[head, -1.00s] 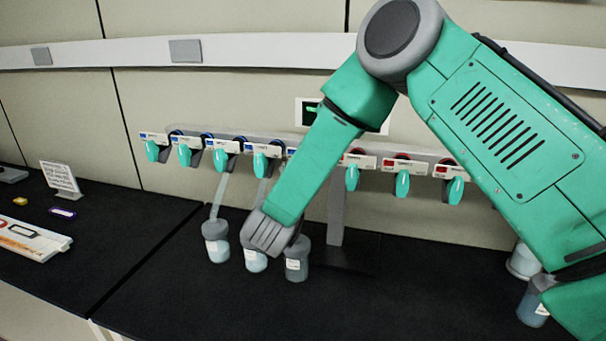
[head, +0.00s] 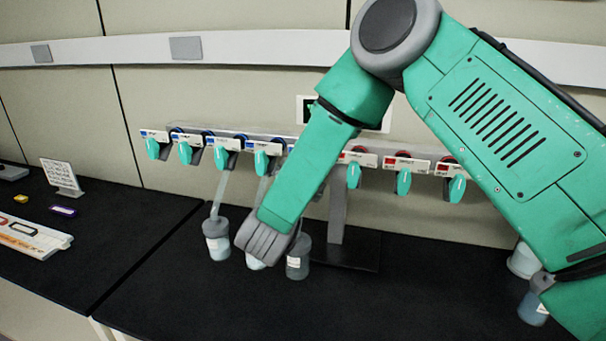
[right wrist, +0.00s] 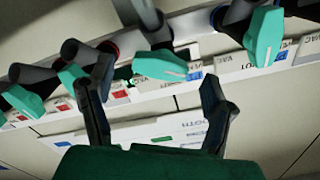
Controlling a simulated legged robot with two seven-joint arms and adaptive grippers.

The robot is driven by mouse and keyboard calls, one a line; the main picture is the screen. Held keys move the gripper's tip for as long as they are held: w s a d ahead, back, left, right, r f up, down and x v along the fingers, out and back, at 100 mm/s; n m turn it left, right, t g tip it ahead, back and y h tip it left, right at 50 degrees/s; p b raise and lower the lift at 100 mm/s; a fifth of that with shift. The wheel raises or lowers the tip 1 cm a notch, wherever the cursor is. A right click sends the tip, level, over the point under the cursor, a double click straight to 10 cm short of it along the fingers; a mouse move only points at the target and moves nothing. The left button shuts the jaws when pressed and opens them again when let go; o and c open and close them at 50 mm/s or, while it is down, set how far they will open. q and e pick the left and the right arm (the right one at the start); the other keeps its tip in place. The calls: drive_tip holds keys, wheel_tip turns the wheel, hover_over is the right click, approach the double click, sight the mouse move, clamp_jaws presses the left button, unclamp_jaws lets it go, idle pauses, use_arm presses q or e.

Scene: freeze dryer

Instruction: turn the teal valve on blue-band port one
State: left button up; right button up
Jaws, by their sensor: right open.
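A row of teal valves hangs from a grey manifold in the head view. Ports with blue bands are on the left, such as the leftmost teal valve (head: 153,149). Red-banded ports are on the right, such as one teal valve (head: 404,181). The port numbers are too small to read. My right arm crosses the row and hides its middle; its gripper's fingers are hidden there. In the right wrist view my right gripper (right wrist: 157,108) is open and empty. A teal valve (right wrist: 160,66) beside a blue label shows beyond and between its fingertips, apart from them. My left gripper is not in view.
Jars stand under the manifold, including a left jar (head: 217,246) and a right jar (head: 298,262), close to my right wrist. More containers stand at the far right (head: 533,306). The front black bench (head: 230,305) is clear.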

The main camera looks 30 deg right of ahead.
drive_tip(key=v, duration=0.9)
drive_tip(key=shift+a, duration=0.35)
drive_tip(key=shift+s+d+f, duration=0.1)
drive_tip(key=shift+d+f, duration=0.05)
